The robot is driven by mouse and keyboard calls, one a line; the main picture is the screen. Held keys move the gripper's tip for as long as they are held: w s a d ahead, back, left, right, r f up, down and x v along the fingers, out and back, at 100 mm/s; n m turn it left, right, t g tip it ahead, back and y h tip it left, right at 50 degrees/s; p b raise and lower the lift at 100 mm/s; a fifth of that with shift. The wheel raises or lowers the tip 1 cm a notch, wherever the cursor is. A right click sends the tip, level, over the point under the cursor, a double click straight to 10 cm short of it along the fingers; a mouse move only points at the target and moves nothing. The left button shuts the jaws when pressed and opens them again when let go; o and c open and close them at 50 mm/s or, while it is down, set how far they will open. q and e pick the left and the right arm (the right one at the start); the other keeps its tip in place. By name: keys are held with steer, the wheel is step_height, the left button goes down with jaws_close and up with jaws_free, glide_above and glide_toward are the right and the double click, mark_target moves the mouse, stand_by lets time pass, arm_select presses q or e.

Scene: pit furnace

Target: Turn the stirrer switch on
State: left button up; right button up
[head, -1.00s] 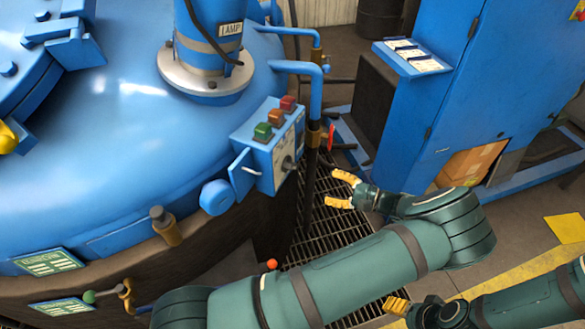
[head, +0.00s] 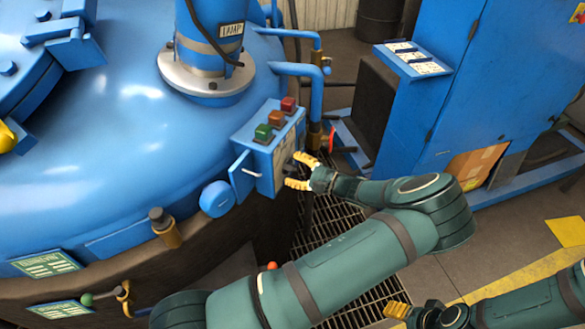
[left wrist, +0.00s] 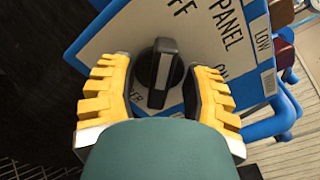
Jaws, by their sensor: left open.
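The stirrer switch is a black rotary knob (left wrist: 158,74) with a white pointer line, on the white face of a blue control box (head: 264,150). In the left wrist view the knob stands nearly upright between my left gripper's yellow-padded fingers, with a visible gap on each side. My left gripper (head: 298,172) is open at the box's right face in the head view, its fingertips close to the knob. The panel lettering is partly cut off; "FF", "PANEL" and "LOW" are readable. My right gripper (head: 398,311) is low in the head view, partly hidden, one yellow finger showing.
Green, orange and red buttons (head: 276,118) sit on top of the box. A blue pipe and a red valve handle (head: 332,139) stand just behind my left gripper. The large blue vessel (head: 110,150) fills the left. A blue cabinet (head: 450,90) stands right, with floor grating between.

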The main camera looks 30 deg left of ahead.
arm_select(q)
steer(key=shift+a, duration=0.25)
jaws_close()
